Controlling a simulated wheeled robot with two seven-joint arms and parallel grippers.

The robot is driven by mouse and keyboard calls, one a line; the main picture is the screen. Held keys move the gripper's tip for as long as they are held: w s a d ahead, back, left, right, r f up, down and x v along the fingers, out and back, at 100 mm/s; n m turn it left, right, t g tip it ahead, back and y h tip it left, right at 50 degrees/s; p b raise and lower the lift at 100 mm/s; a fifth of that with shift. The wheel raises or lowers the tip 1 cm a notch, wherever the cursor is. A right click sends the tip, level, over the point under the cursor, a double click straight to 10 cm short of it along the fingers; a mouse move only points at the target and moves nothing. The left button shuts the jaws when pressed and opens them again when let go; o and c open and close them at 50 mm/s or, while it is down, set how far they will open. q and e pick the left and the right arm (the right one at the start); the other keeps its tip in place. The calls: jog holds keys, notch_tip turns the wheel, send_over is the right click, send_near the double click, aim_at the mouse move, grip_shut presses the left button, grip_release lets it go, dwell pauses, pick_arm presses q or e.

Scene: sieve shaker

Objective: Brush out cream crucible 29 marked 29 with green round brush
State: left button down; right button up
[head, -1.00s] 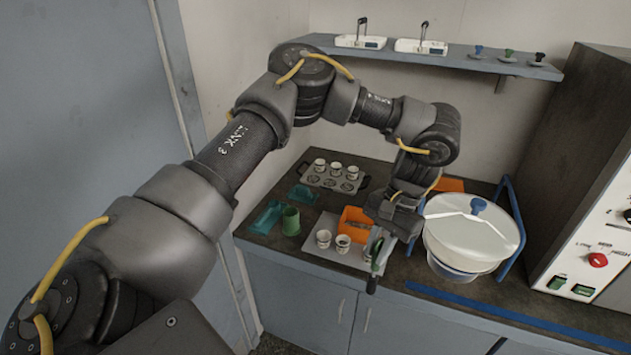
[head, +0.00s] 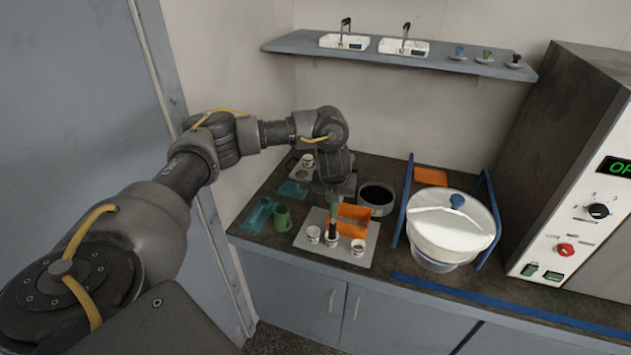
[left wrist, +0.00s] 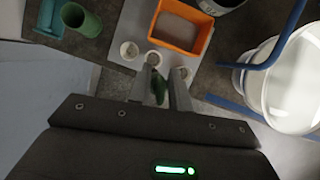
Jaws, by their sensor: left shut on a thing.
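Three small cream crucibles stand in a row on a light grey plate (head: 304,243): left (head: 313,234), middle (head: 331,241) and right (head: 358,247). Their marks are too small to read, so I cannot tell which is 29. My left gripper (head: 331,203) is shut on the green brush (head: 332,220), which stands about upright over the middle crucible. The lower end meets its mouth in the head view; I cannot tell how deep it reaches. In the left wrist view the brush (left wrist: 157,86) shows between the fingers and partly blurs with the crucibles behind. My right gripper is out of view.
An orange bin (head: 352,226) sits on the plate right behind the crucibles. A green cup (head: 282,218) and teal tray (head: 259,214) stand left. A dark round pan (head: 377,197) is behind, a white lidded bowl (head: 452,228) in a blue frame right. A crucible rack (head: 299,171) is partly hidden.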

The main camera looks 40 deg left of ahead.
pick_arm(q)
jog(key=a+m+h, duration=0.1)
jog(key=a+m, duration=0.2)
jog(key=a, duration=0.4)
jog(key=shift+r+m+t+p, duration=0.3)
jog(key=shift+r, duration=0.05)
jog(key=shift+s+f, duration=0.1)
